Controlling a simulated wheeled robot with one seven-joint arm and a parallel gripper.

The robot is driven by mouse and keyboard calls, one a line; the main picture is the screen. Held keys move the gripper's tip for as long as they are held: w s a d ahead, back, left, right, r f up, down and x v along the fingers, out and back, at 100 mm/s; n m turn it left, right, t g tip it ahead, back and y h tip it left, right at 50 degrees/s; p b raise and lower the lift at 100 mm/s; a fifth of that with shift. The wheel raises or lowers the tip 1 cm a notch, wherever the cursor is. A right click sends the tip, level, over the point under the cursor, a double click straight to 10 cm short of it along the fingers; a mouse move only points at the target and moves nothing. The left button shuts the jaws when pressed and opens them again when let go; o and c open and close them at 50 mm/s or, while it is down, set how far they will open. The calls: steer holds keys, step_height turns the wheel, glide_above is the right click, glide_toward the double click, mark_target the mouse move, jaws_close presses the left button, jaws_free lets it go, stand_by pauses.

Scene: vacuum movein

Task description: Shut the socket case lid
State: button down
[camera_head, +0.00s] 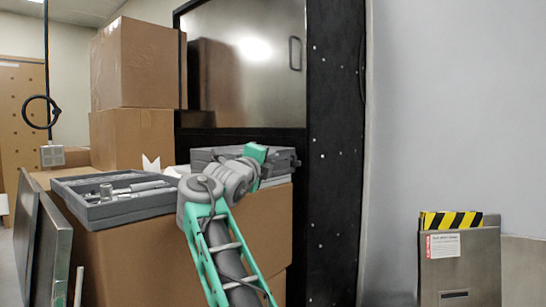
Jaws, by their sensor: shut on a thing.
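The socket case (103,212) is an open grey tray on a cardboard box at centre left. Several silver sockets and bar-shaped tools (125,188) show inside it. A second grey, flat case-like piece, apparently the lid (213,154), lies to its right, behind my arm. My arm hides the space between the two, so I cannot tell how they join. My gripper (258,156), with teal parts, is at this grey piece and shut on it. The fingertips and the exact grip are largely hidden.
Stacked cardboard boxes (136,65) stand behind the case. A dark-framed metal cabinet (255,60) rises behind my gripper. Grey panels (50,250) lean at the lower left. A metal bin-like unit (460,265) with a yellow-black striped top stands at the right.

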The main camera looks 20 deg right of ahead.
steer(key=shift+w+a+f, duration=0.15)
steer(key=shift+w+f, duration=0.15)
steer(key=shift+f, duration=0.45)
steer(key=c, duration=1.8)
jaws_free()
steer(key=shift+s+r, duration=0.1)
steer(key=shift+r, duration=0.05)
steer(key=v, duration=0.4)
steer(key=b+v, duration=0.1)
steer(key=v, duration=0.3)
steer(key=shift+r+b, duration=0.25)
steer(key=shift+b, duration=0.05)
